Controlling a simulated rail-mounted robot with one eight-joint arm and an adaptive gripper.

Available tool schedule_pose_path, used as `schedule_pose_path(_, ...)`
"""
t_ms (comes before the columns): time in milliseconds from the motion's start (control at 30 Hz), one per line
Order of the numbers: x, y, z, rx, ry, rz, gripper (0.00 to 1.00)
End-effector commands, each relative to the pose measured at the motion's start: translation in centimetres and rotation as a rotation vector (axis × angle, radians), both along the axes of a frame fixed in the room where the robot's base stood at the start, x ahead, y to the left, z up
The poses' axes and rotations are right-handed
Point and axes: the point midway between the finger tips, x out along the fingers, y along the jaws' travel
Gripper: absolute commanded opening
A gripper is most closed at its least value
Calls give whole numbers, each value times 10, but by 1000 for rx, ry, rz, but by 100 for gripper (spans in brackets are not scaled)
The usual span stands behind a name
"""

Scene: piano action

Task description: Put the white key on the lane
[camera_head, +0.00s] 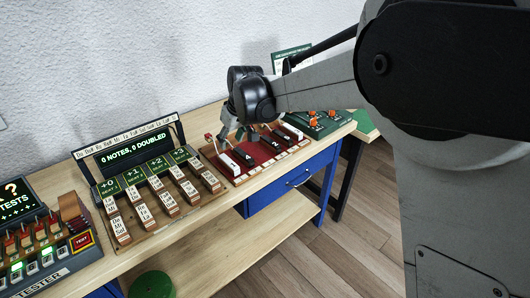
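A white key (229,162) lies at the left side of a red-topped board (255,153) on the bench. Dark keys lie beside it, one (244,157) just to its right, and another pale key (292,131) is at the board's right end. My gripper (238,134) hangs over the back left of this board, pointing down, just above and behind the white key. Its fingers are small and dark, and whether they are open is unclear. No key is clearly seen in it. Wooden lanes (160,197) with lettered blocks run in front of a display; which lane is meant is unclear.
A tester box (43,255) stands at the far left, and a green panel with orange parts (318,121) at the right. The front strip of the wooden bench (190,232) is clear. My arm covers the right side.

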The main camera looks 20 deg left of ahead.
Motion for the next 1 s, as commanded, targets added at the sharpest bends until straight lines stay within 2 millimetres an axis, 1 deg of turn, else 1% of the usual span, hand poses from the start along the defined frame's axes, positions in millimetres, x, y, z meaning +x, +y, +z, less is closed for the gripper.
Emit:
schedule_pose_path(233,0,-2,2,0,0,-2,39)
schedule_pose_path(267,0,-4,3,0,-1,-6,39)
schedule_pose_path(367,1,-21,14,4,-5,-30,39)
schedule_pose_path(467,0,-54,32,9,-13,-82,39)
schedule_pose_path(500,-1,-71,41,11,-17,-106,39)
schedule_pose_path(567,-4,-96,54,17,-24,-146,39)
schedule_pose_path(600,-7,-113,62,19,-29,-172,39)
schedule_pose_path(667,-11,-138,74,24,-36,-211,39)
schedule_pose_path(700,-16,-154,81,28,-40,-238,39)
schedule_pose_path(767,-23,-178,90,31,-47,-275,39)
schedule_pose_path(800,-28,-195,96,34,-53,-302,39)
schedule_pose_path(867,-37,-218,104,39,-60,-341,39)
schedule_pose_path(900,-43,-233,108,42,-64,-365,39)
schedule_pose_path(967,-54,-255,114,47,-72,-405,39)
schedule_pose_path(1000,-61,-270,118,51,-78,-431,39)
